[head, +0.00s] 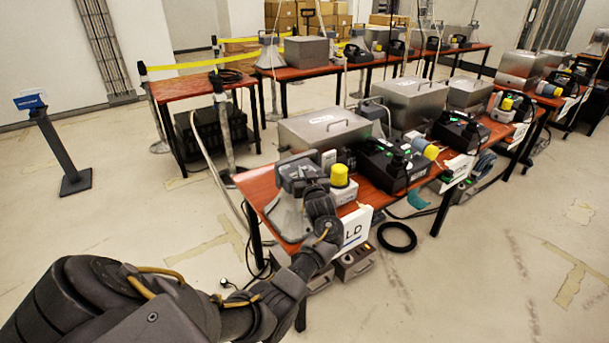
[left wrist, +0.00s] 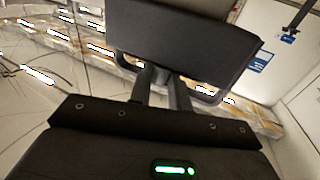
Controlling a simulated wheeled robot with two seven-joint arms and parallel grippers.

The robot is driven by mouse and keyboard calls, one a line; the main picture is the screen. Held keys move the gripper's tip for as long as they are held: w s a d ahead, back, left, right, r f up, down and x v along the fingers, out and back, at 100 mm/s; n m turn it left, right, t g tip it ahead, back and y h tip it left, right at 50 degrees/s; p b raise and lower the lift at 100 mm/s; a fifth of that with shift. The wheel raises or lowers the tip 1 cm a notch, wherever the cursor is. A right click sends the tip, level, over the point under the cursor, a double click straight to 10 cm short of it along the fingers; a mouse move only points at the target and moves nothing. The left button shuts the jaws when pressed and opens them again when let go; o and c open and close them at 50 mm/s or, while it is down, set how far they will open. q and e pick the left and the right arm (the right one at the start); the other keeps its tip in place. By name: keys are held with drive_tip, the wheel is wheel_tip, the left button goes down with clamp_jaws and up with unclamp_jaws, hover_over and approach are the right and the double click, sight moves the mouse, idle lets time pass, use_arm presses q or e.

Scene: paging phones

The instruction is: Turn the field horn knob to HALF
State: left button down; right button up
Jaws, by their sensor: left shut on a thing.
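The field horn (head: 290,218) is a grey flared horn with a dark grey box on top, at the near left corner of the nearest red table. My left gripper (head: 318,190) is at the near side of that box. In the left wrist view, the dark box (left wrist: 185,35) with its bracket fills the top, and the two fingers (left wrist: 164,88) reach up to it, close together. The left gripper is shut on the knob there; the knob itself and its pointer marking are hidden. My right gripper is in neither view.
A white sign (head: 357,228) ending in "LD" hangs at the table's front edge, partly behind my arm. A yellow-capped device (head: 341,183) stands just right of the horn. Metal cases (head: 324,128) and a black console (head: 392,165) stand farther along. The floor left is mostly clear.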

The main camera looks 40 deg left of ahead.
use_arm(q)
drive_tip(key=shift+n+g+y, duration=0.4)
drive_tip(key=shift+g, duration=0.1)
drive_tip(key=c, duration=1.3)
unclamp_jaws()
drive_tip(key=b+v, duration=0.1)
drive_tip(key=v, duration=0.9)
drive_tip(key=shift+s+d, duration=0.25)
drive_tip(key=shift+d, duration=0.05)
